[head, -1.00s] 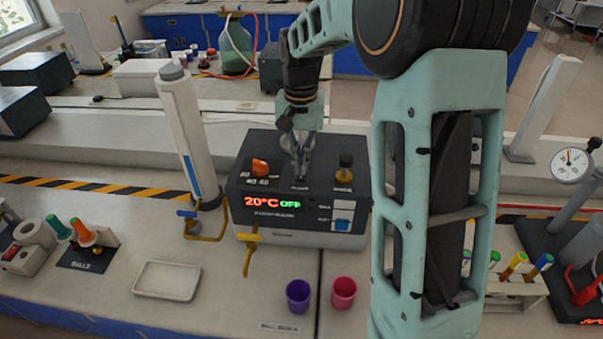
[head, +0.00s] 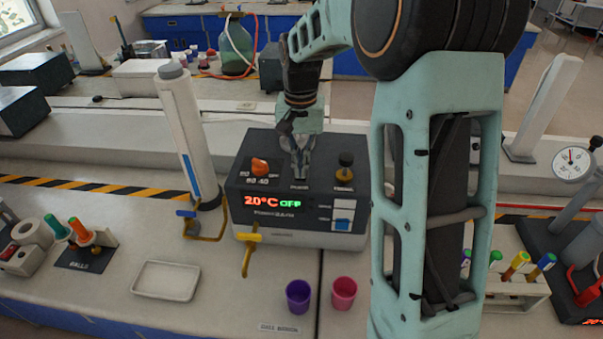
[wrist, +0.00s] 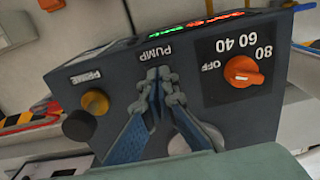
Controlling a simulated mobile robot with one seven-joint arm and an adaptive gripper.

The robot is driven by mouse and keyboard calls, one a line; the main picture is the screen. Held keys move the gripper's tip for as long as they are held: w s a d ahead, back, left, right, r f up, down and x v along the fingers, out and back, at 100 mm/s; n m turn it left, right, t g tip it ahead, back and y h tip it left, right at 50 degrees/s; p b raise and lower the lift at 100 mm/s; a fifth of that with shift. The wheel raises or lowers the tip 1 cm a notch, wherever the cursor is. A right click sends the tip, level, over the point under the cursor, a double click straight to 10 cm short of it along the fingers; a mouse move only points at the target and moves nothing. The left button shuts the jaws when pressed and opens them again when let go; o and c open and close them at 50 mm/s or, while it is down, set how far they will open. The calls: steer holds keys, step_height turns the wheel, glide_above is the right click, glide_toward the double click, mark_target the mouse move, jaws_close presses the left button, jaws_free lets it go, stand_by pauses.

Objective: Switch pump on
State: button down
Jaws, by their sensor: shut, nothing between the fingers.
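The dark grey control box (head: 255,180) stands on the bench in the middle of the head view. Its display (head: 272,202) reads 20°C OFF. My gripper (head: 300,174) is shut and points down at the top panel, at the PUMP label (wrist: 154,53). The pump switch itself is hidden by the fingers. In the wrist view my gripper (wrist: 158,76) has its fingertips together just by that label; I cannot tell whether they touch the panel.
A black PRIME knob (head: 345,171) with a yellowish part (wrist: 96,102) stands right of the fingers. A white column (head: 188,135) and yellow tap (head: 248,240) are left and in front. Purple (head: 298,297) and pink (head: 344,293) cups stand in front, beside a white tray (head: 166,281).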

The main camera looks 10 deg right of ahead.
steer(key=shift+f+b, duration=0.3)
steer(key=shift+f, duration=0.15)
steer(key=shift+r, duration=0.15)
steer(key=shift+r+p, duration=2.75)
steer(key=shift+r, duration=0.7)
steer(key=shift+f, duration=0.1)
